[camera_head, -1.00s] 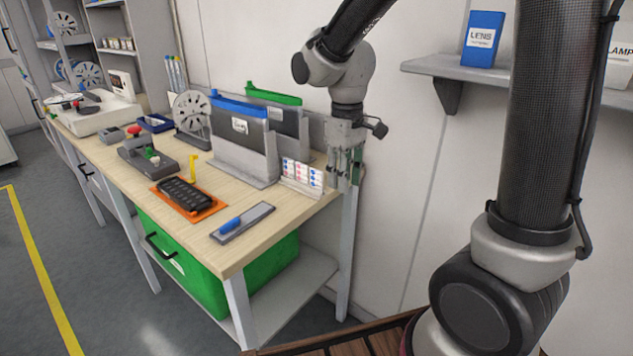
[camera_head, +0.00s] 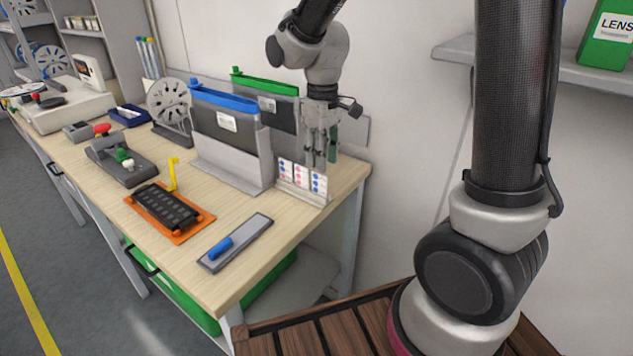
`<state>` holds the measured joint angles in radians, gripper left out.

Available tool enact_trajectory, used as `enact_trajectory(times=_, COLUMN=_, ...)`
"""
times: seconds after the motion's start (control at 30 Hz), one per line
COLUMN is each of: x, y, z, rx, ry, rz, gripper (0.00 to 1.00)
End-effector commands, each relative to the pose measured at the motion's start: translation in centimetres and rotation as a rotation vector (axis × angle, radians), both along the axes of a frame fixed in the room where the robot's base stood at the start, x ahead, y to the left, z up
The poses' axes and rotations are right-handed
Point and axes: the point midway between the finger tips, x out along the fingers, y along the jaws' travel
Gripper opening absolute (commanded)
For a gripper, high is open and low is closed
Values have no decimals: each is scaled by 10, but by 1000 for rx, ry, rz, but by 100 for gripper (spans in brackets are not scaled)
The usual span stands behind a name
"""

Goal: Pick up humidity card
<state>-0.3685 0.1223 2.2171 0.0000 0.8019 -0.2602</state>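Humidity cards (camera_head: 300,177), white with pink and blue dots, stand upright side by side in a small pale holder (camera_head: 301,195) near the back right of the wooden workbench. My gripper (camera_head: 320,160) points down just behind and to the right of the cards. Its fingers look spread, with nothing seen between them. The cards and holder partly overlap the lower fingertips in the picture, and I cannot tell whether they touch.
Grey folders with blue and green top bars stand in a rack (camera_head: 221,163) left of the cards. An orange tray (camera_head: 179,234), a grey plate with a blue handle (camera_head: 236,241) and a yellow post (camera_head: 172,174) are nearer. A wall shelf (camera_head: 455,46) is at right.

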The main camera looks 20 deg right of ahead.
Motion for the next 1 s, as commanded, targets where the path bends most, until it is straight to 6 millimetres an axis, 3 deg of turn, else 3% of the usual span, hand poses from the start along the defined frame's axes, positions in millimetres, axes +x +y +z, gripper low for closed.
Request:
enact_trajectory(times=0.4, x=2, y=4, z=-58, rx=-1, ry=3, rz=-1, gripper=29)
enact_trajectory(times=0.67, x=2, y=4, z=-62, rx=0, ry=0, rz=0, gripper=29)
enact_trajectory(times=0.7, x=2, y=4, z=-62, rx=0, ry=0, rz=0, gripper=28)
enact_trajectory(times=0.87, x=2, y=4, z=-62, rx=0, ry=0, rz=0, gripper=0)
enact_trajectory(times=1.0, x=2, y=4, z=-62, rx=0, ry=0, rz=0, gripper=0)
